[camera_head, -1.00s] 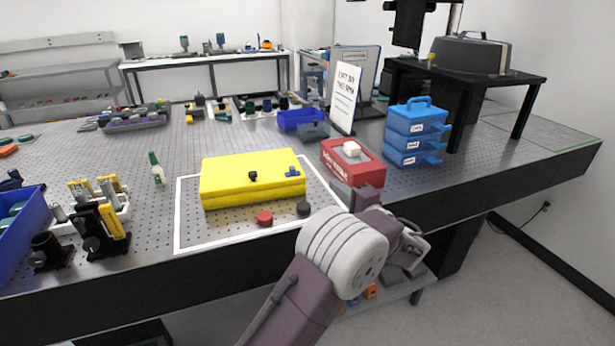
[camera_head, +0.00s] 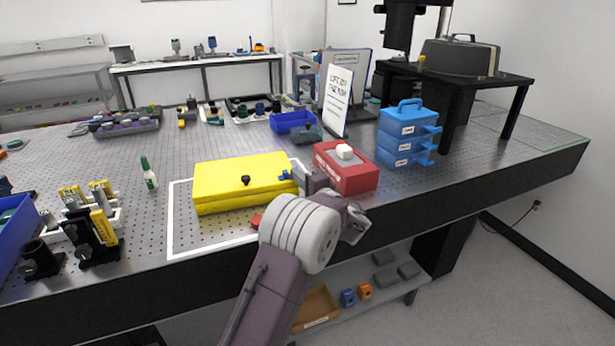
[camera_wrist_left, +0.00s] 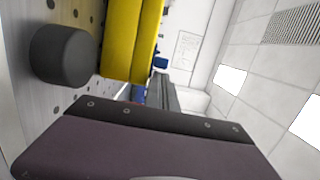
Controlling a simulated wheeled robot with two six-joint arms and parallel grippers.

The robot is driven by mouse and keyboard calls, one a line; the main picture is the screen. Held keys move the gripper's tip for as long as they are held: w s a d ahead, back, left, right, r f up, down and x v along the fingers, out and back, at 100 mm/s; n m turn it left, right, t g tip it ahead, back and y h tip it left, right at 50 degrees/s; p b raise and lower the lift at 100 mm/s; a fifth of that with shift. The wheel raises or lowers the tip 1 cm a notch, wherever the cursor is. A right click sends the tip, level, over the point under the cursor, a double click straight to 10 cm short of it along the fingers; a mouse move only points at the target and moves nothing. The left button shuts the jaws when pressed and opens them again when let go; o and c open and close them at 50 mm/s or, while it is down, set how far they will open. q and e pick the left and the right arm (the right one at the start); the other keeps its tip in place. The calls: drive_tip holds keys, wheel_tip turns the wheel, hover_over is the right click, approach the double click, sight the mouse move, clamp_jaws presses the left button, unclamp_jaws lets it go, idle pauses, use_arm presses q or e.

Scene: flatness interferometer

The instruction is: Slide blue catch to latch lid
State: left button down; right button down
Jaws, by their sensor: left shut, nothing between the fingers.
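The yellow case (camera_head: 235,185) lies on the table with its lid down. In the left wrist view the yellow case (camera_wrist_left: 130,40) is at the top and the blue catch (camera_wrist_left: 160,62) is small, just beyond the fingers. My left gripper (camera_head: 302,177) is shut and empty, close to the right of the blue catch. I cannot tell whether it touches. It also shows in the left wrist view (camera_wrist_left: 160,88). My right gripper is not in view.
A red box (camera_head: 346,175) stands just right of my left gripper. A red puck (camera_head: 256,222) is partly hidden by my arm, and a dark puck (camera_wrist_left: 62,55) shows in the wrist view. Blue stacked boxes (camera_head: 405,140) stand right.

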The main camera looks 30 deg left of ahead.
sight(285, 178)
use_arm(q)
drive_tip(key=shift+a, duration=0.1)
drive_tip(key=b, duration=0.1)
drive_tip(key=s+a+b, duration=0.2)
drive_tip(key=shift+s+a+f+b, duration=0.2)
drive_tip(key=shift+s+f+b, duration=0.05)
drive_tip(key=shift+b, duration=0.05)
drive_tip(key=shift+s+a+r, duration=0.1)
drive_tip(key=shift+r, duration=0.05)
